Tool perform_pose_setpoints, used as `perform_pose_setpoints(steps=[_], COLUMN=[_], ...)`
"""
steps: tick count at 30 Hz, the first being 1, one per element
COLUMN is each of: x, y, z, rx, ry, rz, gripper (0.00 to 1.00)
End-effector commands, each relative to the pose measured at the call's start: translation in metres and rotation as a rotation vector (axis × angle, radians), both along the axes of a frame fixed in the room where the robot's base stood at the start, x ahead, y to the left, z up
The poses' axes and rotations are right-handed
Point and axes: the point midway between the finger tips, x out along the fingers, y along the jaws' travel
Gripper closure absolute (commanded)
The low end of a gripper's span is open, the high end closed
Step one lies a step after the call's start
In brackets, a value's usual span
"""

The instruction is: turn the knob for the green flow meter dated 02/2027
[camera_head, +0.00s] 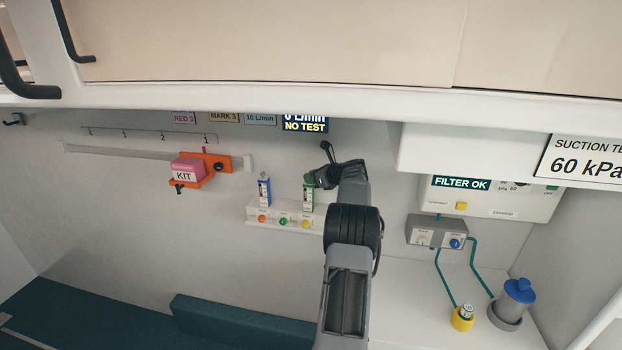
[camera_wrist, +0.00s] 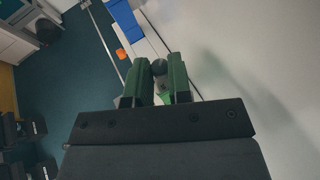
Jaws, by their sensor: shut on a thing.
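The green flow meter (camera_head: 308,197) stands upright on the white wall rail, right of the blue flow meter (camera_head: 264,191). Its date label is too small to read. My gripper (camera_head: 316,179) is at the top of the green flow meter, coming from the right, and hides its upper end. In the wrist view my gripper (camera_wrist: 160,75) has its two fingers on either side of a dark round knob (camera_wrist: 159,67), shut on it. A bit of green shows below the knob. The blue flow meter also shows in the wrist view (camera_wrist: 125,20).
An orange bracket with a pink kit box (camera_head: 186,169) is at left. A suction unit (camera_head: 490,203) and a blue-lidded jar (camera_head: 518,292) are at right. An overhead cabinet spans above.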

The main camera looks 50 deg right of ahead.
Motion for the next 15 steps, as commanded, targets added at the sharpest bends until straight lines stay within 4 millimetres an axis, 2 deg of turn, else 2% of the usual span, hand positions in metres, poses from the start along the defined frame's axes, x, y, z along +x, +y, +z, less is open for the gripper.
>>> perform_pose_setpoints(steps=[15], x=[0.0022], y=[-0.0046], z=[0.0011], rx=[0.0], ry=[-0.005], rz=[0.239], gripper=[1.0])
